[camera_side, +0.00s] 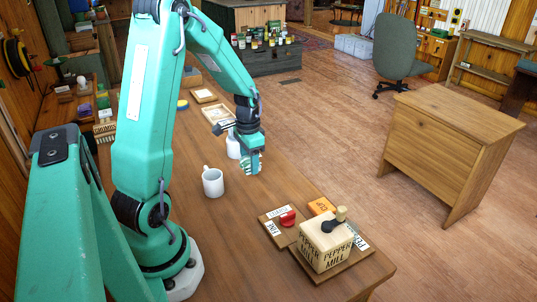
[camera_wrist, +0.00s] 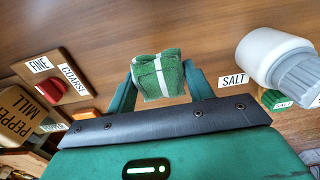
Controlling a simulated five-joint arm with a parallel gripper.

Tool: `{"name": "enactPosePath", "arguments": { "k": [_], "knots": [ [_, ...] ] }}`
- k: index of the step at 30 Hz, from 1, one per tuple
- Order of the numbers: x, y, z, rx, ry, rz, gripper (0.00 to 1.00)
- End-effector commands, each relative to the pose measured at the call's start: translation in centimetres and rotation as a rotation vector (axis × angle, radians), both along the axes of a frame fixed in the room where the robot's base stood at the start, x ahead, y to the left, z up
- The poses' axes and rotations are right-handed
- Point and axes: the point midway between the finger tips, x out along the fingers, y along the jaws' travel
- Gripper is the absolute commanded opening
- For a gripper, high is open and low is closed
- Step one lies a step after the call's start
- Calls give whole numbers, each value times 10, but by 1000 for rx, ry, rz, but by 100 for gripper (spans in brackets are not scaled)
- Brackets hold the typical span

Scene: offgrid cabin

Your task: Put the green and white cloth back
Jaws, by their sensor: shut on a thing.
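The green and white cloth (camera_wrist: 158,76) is folded into a small bundle between the two fingers of my gripper (camera_wrist: 160,85) in the wrist view. My gripper is shut on it. In the side view my gripper (camera_side: 250,165) points down over the wooden table (camera_side: 245,215), with the green and white cloth (camera_side: 251,169) at its tips. I cannot tell for sure whether the cloth touches the table.
A white mug (camera_side: 213,182) stands left of my gripper. A white container with a grey cap (camera_wrist: 275,55) is near a SALT label (camera_wrist: 233,80).

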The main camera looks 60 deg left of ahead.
Motion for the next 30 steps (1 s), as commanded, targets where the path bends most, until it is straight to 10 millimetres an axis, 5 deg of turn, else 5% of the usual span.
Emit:
{"name": "enactPosePath", "arguments": {
  "k": [6,14,30],
  "knots": [
    [-1,16,-9,0,0,1,30],
    [-1,16,-13,0,1,0,30],
    [-1,16,-50,0,0,0,30]
  ]
}}
